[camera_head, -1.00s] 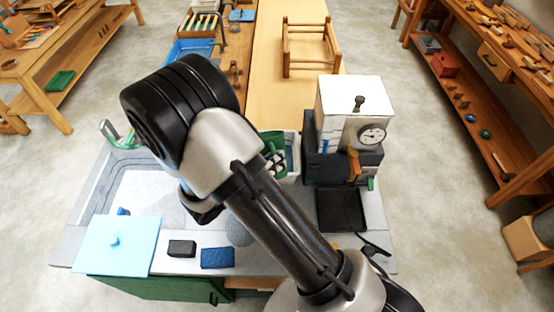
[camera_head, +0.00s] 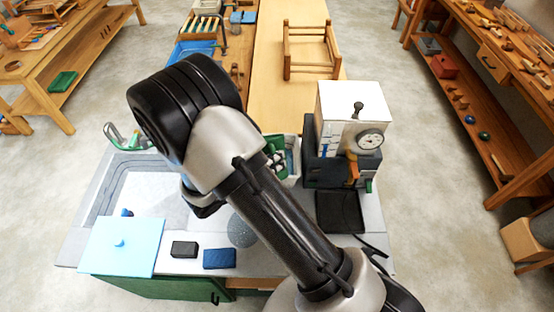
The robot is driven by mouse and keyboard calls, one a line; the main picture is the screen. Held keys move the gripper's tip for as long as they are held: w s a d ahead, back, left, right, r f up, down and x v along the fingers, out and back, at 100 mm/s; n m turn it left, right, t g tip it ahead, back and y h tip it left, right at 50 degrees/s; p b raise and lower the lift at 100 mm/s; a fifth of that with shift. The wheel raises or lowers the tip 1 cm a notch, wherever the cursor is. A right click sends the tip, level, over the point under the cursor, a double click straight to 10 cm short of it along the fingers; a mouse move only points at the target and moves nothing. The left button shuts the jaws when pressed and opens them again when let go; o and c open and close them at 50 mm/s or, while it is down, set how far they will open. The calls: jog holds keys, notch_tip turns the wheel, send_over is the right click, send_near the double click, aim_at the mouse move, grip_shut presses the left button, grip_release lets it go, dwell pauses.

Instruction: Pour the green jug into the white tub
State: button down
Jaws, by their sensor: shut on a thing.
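My arm crosses the middle of the picture from the lower right to a large black joint at the upper left. My gripper is not in view; the arm hides it. I cannot make out the green jug. A green thing with white and dark parts (camera_head: 273,152) shows just right of the arm, partly covered, and I cannot tell what it is. I cannot single out the white tub either. A pale white area (camera_head: 150,197) lies inside the grey sink (camera_head: 103,188), left of the arm.
A light blue board with a knob (camera_head: 122,258) covers the sink's near left corner. A black block (camera_head: 184,249), a blue block (camera_head: 219,259) and a grey round thing (camera_head: 241,231) sit on the counter. A white box with a dial (camera_head: 345,100) and a black tray (camera_head: 341,212) stand at right.

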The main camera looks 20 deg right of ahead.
jog(key=shift+w+r+n+g+y+p, duration=0.1)
jog(key=shift+w+r+n+g+p, duration=0.3)
jog(key=shift+r+p, duration=0.85)
jog(key=shift+w+r+n+g+y+p, duration=0.1)
jog(key=shift+w+r+n+g+p, duration=0.35)
jog(key=shift+p, duration=1.65)
jog(key=shift+w+r+n+g+y+p, duration=0.1)
jog(key=shift+w+r+n+g+p, duration=0.25)
jog(key=shift+r+p, duration=0.95)
jog(key=shift+w+d+r+n+g+p, duration=0.1)
jog(key=shift+w+n+g+p, duration=0.25)
jog(key=shift+w+p, duration=0.85)
jog(key=shift+w+r+n+g+p, duration=0.25)
jog(key=shift+w+r+g+p, duration=0.15)
jog(key=shift+p, duration=0.75)
jog(key=shift+w, duration=0.1)
jog(key=shift+w+r+g+y+p, duration=0.25)
jog(key=shift+w+r+y+p, duration=0.05)
jog(key=shift+w+p, duration=0.1)
jog(key=shift+w+n, duration=0.15)
jog(key=shift+n, duration=0.15)
